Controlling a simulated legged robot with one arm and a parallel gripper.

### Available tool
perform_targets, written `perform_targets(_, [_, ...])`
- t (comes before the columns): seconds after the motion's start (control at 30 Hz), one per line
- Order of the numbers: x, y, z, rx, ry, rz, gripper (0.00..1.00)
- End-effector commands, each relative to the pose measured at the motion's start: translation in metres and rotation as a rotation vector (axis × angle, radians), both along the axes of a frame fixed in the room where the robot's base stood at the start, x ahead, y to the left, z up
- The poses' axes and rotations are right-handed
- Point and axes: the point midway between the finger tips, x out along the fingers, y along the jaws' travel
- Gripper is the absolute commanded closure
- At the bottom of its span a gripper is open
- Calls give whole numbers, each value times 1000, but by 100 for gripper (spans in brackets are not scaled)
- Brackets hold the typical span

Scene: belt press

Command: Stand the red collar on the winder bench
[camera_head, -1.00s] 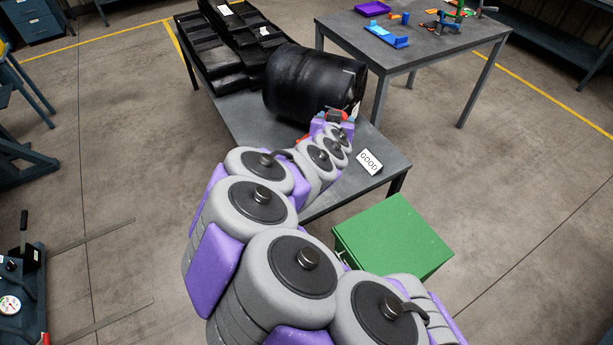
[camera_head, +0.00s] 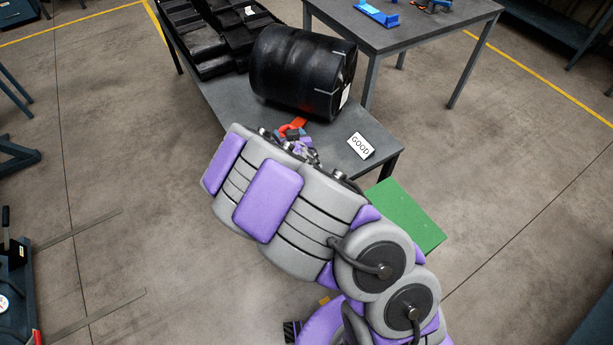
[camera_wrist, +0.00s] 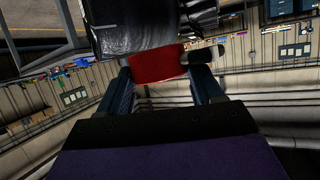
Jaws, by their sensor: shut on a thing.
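The red collar (camera_wrist: 158,66) shows between the two dark fingers of my gripper (camera_wrist: 166,76) in the wrist view. The fingers are shut on it, and its far side is partly hidden. In the head view a small part of the collar (camera_head: 297,124) shows at the end of my arm, just in front of the black roll (camera_head: 285,72). The roll lies on a low grey bench (camera_head: 222,97). My gripper (camera_head: 290,133) is mostly hidden by my arm there. I cannot tell whether the collar touches the bench or the roll. No label names the winder bench.
A green box (camera_head: 405,215) is beside the near right corner. A second grey table (camera_head: 425,35) with blue parts (camera_head: 377,13) is behind.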

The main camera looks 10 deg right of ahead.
Motion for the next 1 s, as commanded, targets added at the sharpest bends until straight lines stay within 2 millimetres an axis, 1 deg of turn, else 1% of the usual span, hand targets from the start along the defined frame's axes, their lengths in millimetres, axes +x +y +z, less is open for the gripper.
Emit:
perform_targets(0.03, [0,1,-12,3,7,11,88])
perform_targets(0.1, [1,5,-25,7,6,33,88])
perform_targets(0.53, [3,32,-104,11,8,149,88])
perform_targets(0.7, [0,36,-136,12,14,177,88])
perform_targets(0.77, [0,37,-146,15,12,187,88])
perform_targets(1.0, [-5,35,-189,21,16,210,88])
